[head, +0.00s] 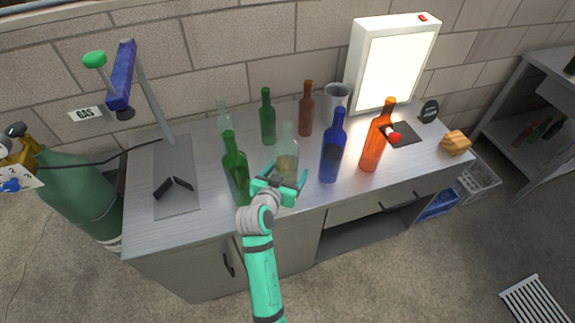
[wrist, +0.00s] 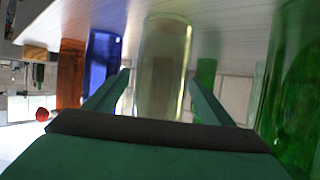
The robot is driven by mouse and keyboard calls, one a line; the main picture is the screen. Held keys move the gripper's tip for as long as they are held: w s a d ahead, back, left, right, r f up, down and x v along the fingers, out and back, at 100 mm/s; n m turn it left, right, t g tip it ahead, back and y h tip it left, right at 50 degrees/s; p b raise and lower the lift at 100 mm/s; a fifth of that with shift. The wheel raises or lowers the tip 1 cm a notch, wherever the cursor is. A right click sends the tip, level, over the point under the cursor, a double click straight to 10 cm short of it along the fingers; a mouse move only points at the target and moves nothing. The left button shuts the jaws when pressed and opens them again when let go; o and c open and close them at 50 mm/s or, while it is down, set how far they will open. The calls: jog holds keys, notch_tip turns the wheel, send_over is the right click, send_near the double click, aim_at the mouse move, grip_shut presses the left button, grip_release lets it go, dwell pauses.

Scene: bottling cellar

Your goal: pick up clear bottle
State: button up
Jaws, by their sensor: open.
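A clear bottle (head: 288,148) stands upright on the grey bench in the head view. It looks slightly yellowish low down. My gripper (head: 285,174) is at its near side, low over the bench, with its fingers open. In the wrist view the clear bottle (wrist: 163,62) stands between my two open fingers (wrist: 158,92), with a gap showing beside it; I cannot tell whether either finger touches it. A second clear, pale greenish bottle (head: 223,116) stands farther back on the left. My gripper hides the near foot of the first bottle.
A green bottle (head: 236,170) stands close left of my gripper, a blue bottle (head: 332,150) to the right, then an orange one (head: 375,140). Behind are another green bottle (head: 267,118), a brown bottle (head: 306,110) and a grey mug (head: 336,97).

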aim_at(287, 150)
jog(key=shift+c, duration=0.6)
jog(key=c, duration=1.4)
notch_tip(287, 150, up, 10)
jog(key=shift+r, duration=0.1)
